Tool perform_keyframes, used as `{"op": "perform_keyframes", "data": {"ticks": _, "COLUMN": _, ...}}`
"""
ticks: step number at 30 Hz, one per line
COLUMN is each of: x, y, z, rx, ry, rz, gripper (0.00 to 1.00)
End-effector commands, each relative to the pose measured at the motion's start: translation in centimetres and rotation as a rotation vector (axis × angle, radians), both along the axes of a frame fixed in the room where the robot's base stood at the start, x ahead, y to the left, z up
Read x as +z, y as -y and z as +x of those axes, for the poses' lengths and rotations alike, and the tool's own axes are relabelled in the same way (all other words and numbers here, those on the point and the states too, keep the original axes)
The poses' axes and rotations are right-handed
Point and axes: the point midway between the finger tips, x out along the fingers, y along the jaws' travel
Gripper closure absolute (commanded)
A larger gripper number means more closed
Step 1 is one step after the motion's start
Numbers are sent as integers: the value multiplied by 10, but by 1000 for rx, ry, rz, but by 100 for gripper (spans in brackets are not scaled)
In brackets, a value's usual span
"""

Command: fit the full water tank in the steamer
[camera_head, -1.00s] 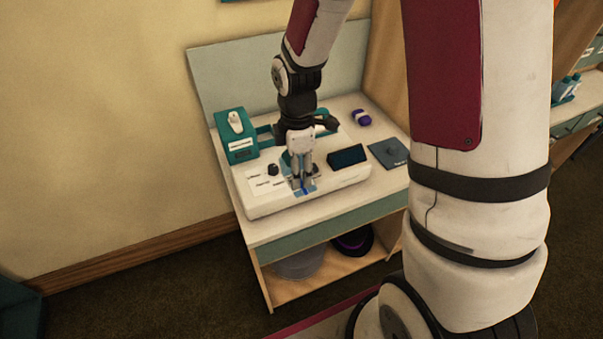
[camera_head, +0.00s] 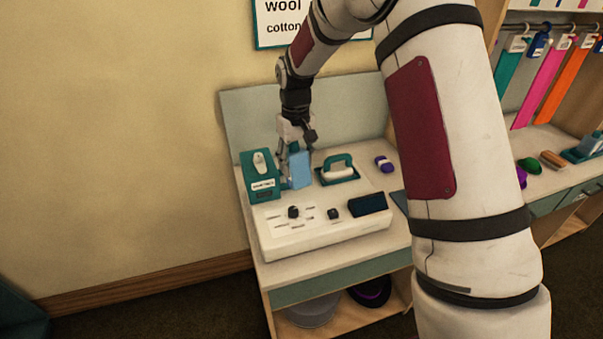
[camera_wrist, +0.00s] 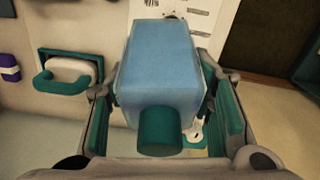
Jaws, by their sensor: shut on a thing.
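The water tank (camera_head: 300,170) is a translucent blue box, held upright behind the white console, beside the left teal box. It fills the middle of the wrist view (camera_wrist: 160,65), with its round teal cap (camera_wrist: 160,130) towards the camera. My gripper (camera_head: 294,164) is shut on it, one finger on each side; the wrist view shows both teal-padded fingers (camera_wrist: 165,108). The steamer seems to be the white console (camera_head: 325,233) with black knobs and a dark blue panel. Its tank slot cannot be made out. Whether the tank's underside touches anything is hidden.
A labelled teal box (camera_head: 260,185) with a white piece on top stands close left of the tank. A teal-handled iron (camera_head: 338,172) rests to the right, and a purple-and-white item (camera_head: 384,163) lies beyond. A pale back panel (camera_head: 340,118) rises behind.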

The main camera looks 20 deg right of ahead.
Motion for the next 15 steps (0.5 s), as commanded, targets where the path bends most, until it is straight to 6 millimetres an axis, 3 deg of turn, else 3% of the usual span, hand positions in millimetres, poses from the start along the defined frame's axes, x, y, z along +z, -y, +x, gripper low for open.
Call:
{"op": "perform_keyframes", "data": {"ticks": 6, "x": 6, "y": 0, "z": 19, "rx": -167, "ry": 1, "rz": 1, "gripper": 94}}
{"op": "perform_keyframes", "data": {"ticks": 15, "x": 2, "y": 2, "z": 10, "rx": 66, "ry": 42, "rz": 8, "gripper": 94}}
